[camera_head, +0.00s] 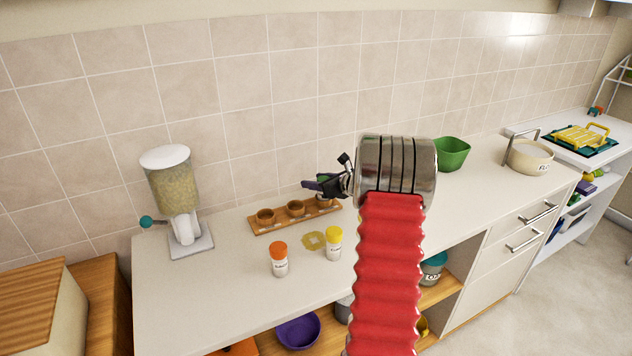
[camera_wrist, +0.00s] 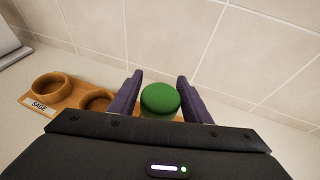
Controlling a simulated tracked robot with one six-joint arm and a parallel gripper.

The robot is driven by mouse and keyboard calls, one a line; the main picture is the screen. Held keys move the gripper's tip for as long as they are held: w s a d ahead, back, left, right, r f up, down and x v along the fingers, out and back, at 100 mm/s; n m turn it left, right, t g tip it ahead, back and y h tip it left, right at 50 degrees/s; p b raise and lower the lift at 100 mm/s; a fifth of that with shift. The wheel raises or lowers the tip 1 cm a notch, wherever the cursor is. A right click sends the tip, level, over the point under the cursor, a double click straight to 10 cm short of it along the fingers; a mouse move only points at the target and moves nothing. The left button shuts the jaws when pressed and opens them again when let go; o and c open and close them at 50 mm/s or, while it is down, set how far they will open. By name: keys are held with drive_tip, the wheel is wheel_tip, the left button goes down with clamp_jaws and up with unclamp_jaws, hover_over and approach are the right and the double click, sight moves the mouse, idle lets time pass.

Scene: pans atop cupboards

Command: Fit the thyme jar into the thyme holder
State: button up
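A green-lidded jar (camera_wrist: 160,98) stands between the two purple fingers of my gripper (camera_wrist: 159,76) in the wrist view. A narrow gap shows on each side of the lid, so my gripper looks open around it. Its label is hidden, so I cannot read whether it is thyme. The wooden spice rack (camera_wrist: 70,95) has round holders, one labelled SAGE. The jar is at the rack's right end; the holder there is hidden, and how deep the jar sits cannot be told. In the head view my gripper (camera_head: 318,185) is over the right end of the rack (camera_head: 280,221).
An orange-lidded jar (camera_head: 279,260) and a yellow-lidded jar (camera_head: 334,243) stand on the counter in front of the rack, beside a flat yellow piece (camera_head: 313,240). A dispenser (camera_head: 175,195) is at left, a green bowl (camera_head: 453,153) at right. The tiled wall is close behind.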

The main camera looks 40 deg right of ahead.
drive_tip(key=shift+o, duration=1.1)
drive_tip(key=v, duration=1.3)
drive_tip(key=shift+s+r, duration=0.15)
drive_tip(key=shift+s, duration=0.2)
